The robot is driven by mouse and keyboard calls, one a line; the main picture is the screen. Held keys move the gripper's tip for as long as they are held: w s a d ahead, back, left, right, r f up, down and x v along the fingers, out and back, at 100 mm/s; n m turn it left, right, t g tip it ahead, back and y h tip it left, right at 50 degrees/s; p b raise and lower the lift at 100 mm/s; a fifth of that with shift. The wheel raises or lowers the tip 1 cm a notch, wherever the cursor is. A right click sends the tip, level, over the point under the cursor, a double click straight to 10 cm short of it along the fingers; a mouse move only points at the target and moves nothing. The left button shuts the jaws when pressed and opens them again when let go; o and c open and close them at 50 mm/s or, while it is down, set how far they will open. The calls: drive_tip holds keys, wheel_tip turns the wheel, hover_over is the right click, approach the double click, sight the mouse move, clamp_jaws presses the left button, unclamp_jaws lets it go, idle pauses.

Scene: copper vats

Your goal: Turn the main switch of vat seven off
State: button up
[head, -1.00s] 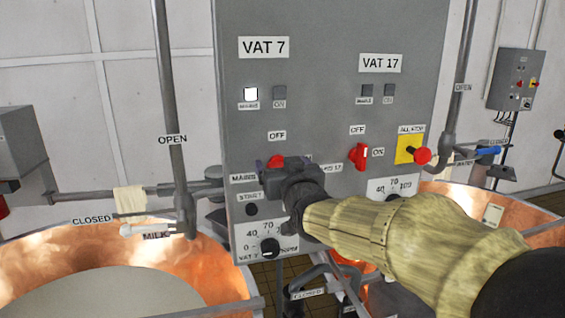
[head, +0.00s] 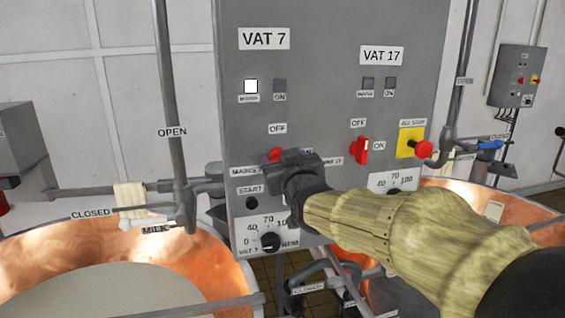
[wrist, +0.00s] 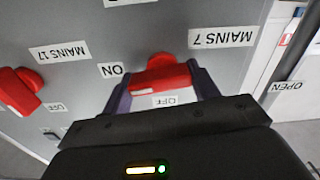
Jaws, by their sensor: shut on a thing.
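The red mains switch of vat seven (wrist: 160,76) sits on the grey panel by the upside-down MAINS 7 label (wrist: 221,38) in the wrist view. My gripper (wrist: 163,86) has its purple fingers on either side of the red handle and is shut on it. The handle lies roughly crosswise, with the ON label (wrist: 111,70) to its left and the OFF label (wrist: 172,101) below it. In the head view, my gripper (head: 284,160) covers most of the switch. The white lamp (head: 251,86) under the VAT 7 sign (head: 264,39) is lit.
The START button (head: 252,203) and speed dial (head: 270,242) are below. Pipes (head: 170,120) and copper vats (head: 215,265) flank the panel.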

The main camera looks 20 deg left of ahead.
drive_tip(key=n+b, duration=0.1)
drive_tip(key=n, duration=0.3)
drive_tip(key=shift+s+a, duration=0.1)
drive_tip(key=n, duration=0.3)
drive_tip(key=shift+n+b, duration=0.3)
drive_tip(key=shift+n, duration=0.1)
drive_tip(key=n, duration=0.4)
drive_tip(key=shift+s+a, duration=0.1)
drive_tip(key=shift+a, duration=0.05)
drive_tip(key=shift+f+n+p, duration=0.1)
drive_tip(key=shift+n+p, duration=0.35)
drive_tip(key=shift+n, duration=1.85)
drive_tip(key=o, duration=1)
drive_tip(key=shift+a, duration=0.1)
